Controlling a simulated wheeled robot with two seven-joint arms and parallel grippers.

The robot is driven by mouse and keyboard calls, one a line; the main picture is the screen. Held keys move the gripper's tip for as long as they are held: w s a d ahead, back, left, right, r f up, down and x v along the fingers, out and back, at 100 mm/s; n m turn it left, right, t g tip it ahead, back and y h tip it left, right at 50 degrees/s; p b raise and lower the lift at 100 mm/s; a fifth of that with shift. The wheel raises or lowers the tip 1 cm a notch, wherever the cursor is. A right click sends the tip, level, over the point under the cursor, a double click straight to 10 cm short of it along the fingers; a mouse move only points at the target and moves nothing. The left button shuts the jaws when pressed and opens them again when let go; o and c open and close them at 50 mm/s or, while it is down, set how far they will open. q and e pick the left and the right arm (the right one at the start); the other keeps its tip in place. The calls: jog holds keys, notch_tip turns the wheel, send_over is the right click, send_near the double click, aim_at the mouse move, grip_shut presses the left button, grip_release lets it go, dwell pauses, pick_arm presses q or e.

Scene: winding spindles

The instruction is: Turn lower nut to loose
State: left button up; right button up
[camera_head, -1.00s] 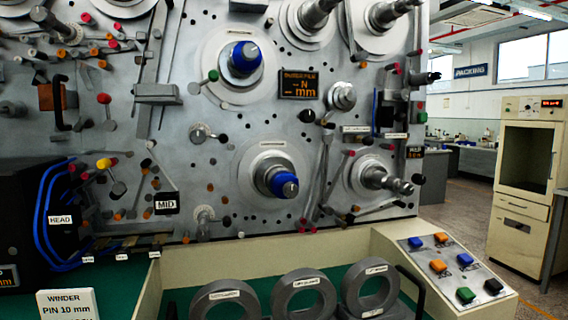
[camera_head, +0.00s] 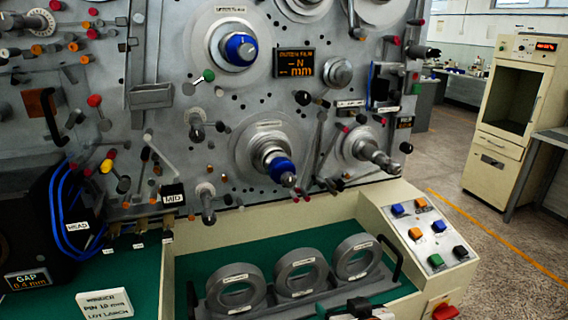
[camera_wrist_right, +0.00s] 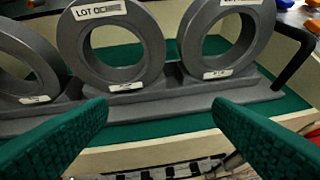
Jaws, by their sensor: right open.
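The lower nut (camera_head: 281,171) is blue and sits on the end of the lower spindle (camera_head: 262,150), which stands out from the grey machine panel. A similar blue upper nut (camera_head: 240,48) is on the spindle above it. My right gripper (camera_wrist_right: 160,103) is open and empty, its two green textured fingers spread wide in the right wrist view. They point at the grey rings, with nothing between them. In the head view only part of it (camera_head: 362,308) shows at the bottom edge, well below the lower nut. My left gripper is not in view.
Several grey rings (camera_head: 300,272) stand in a rack on the green tray below the panel, with a black handle (camera_head: 391,262) at its right. A button console (camera_head: 425,235) is on the right. Pegs and a bare spindle (camera_head: 370,152) stick out near the lower nut.

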jog(key=w+a+r+t+y, duration=0.1)
jog(key=w+a+r+t, duration=0.25)
jog(key=w+r, duration=0.4)
jog(key=n+t+y, duration=0.1)
jog(key=t+y, duration=0.1)
send_near(284, 170)
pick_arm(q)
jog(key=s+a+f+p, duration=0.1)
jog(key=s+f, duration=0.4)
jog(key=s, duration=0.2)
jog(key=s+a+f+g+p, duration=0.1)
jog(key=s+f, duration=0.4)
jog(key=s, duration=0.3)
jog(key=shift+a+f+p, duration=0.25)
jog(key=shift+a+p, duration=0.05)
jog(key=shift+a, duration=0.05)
pick_arm(e)
jog(key=x, duration=1)
jog(key=shift+f, duration=0.2)
jog(key=c, duration=1)
